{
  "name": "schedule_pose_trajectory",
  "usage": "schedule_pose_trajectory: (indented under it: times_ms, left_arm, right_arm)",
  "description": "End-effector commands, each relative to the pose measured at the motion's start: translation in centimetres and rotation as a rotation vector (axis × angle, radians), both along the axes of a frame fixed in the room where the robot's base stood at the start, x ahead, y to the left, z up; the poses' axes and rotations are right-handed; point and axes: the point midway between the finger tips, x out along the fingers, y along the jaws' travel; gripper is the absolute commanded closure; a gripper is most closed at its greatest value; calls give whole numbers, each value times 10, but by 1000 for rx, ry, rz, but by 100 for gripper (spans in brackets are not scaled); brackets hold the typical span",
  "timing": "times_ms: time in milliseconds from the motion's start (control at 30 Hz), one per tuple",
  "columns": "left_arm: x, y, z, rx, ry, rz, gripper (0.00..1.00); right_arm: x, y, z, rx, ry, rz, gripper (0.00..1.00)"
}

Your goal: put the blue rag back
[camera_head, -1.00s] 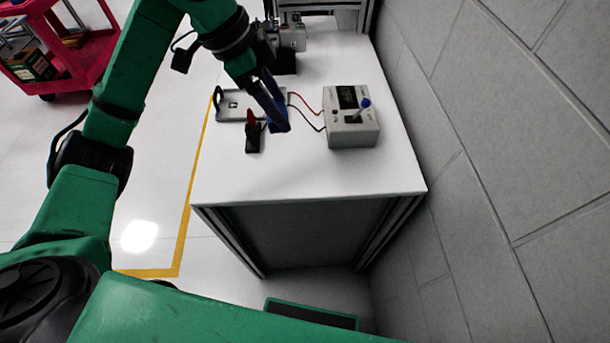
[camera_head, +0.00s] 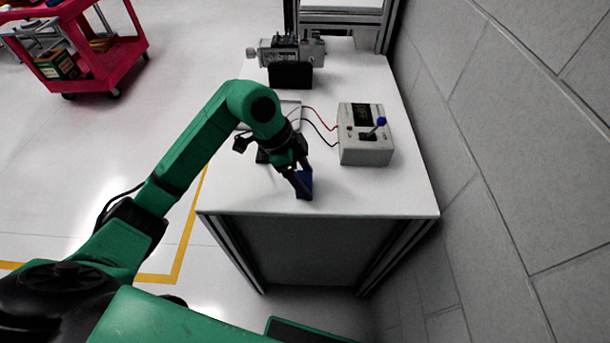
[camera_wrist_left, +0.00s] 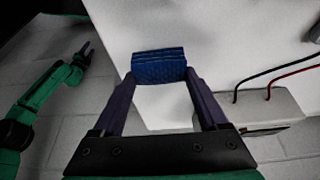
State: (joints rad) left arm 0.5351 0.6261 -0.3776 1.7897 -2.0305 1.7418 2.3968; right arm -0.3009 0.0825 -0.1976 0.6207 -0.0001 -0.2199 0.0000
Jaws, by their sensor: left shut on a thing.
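The blue rag (camera_head: 305,184) is a small folded, textured cloth. My left gripper (camera_head: 299,182) is shut on it, over the front part of the white table (camera_head: 370,200). In the left wrist view the rag (camera_wrist_left: 159,67) sits between the two fingertips of the left gripper (camera_wrist_left: 160,78). I cannot tell whether the rag touches the table top. My right gripper (camera_wrist_left: 86,48) seems to show small at the upper left of the left wrist view, at the end of a green arm; its jaw state is unclear.
A grey control box (camera_head: 365,150) with a blue-tipped lever and red and black wires stands right of the gripper. A motor-like device (camera_head: 290,48) stands at the back. A grey wall (camera_head: 500,150) borders the table's right side. The table's front right is clear.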

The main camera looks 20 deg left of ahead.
Motion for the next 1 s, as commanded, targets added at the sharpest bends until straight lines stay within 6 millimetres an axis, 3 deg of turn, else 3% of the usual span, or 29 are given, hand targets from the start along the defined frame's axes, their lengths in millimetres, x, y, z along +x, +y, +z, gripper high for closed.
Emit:
schedule_pose_trajectory:
  times_ms: [333, 367, 400, 767, 1000]
  left_arm:
    - [0, 0, -6, -1, -2, -1, 68]
    - [0, 0, -5, 0, -2, 0, 12]
    - [0, 0, -5, -1, -2, -1, 0]
    - [1, 3, 5, 0, -4, 1, 0]
    - [-4, 23, 54, 1, -9, 2, 0]
  right_arm:
    - [0, 0, -2, 0, 0, 0, 50]
    - [0, 0, -1, 0, 0, 1, 50]
    - [0, 0, -1, 1, 0, 1, 50]
    - [0, 3, -2, 5, 0, 1, 50]
    - [0, 4, -12, 5, 0, 2, 50]
